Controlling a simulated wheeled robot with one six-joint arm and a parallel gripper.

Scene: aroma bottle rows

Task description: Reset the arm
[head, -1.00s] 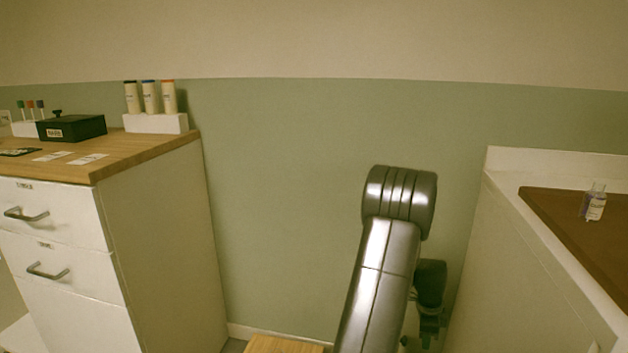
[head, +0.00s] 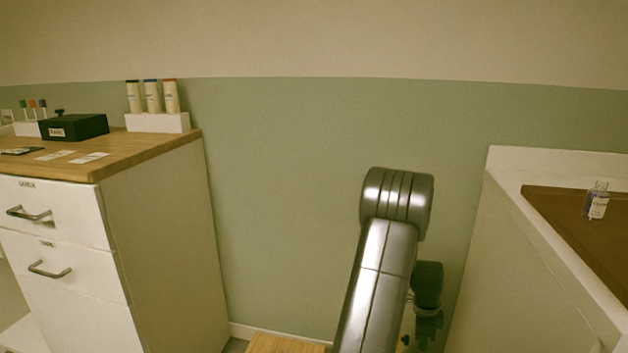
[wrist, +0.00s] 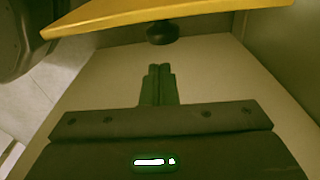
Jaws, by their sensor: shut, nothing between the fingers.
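My arm stands folded in the middle of the head view, between the drawer cabinet and the white counter. My gripper (wrist: 160,72) shows in the wrist view with its two fingers together and nothing between them. In the head view, its dark body hangs low behind the arm, and its fingertips cannot be made out there. It touches no bottle.
The drawer cabinet (head: 165,230) at left holds a black box (head: 85,127) and a white rack (head: 150,123) with several bottles. A wooden surface (head: 280,344) lies low in front.

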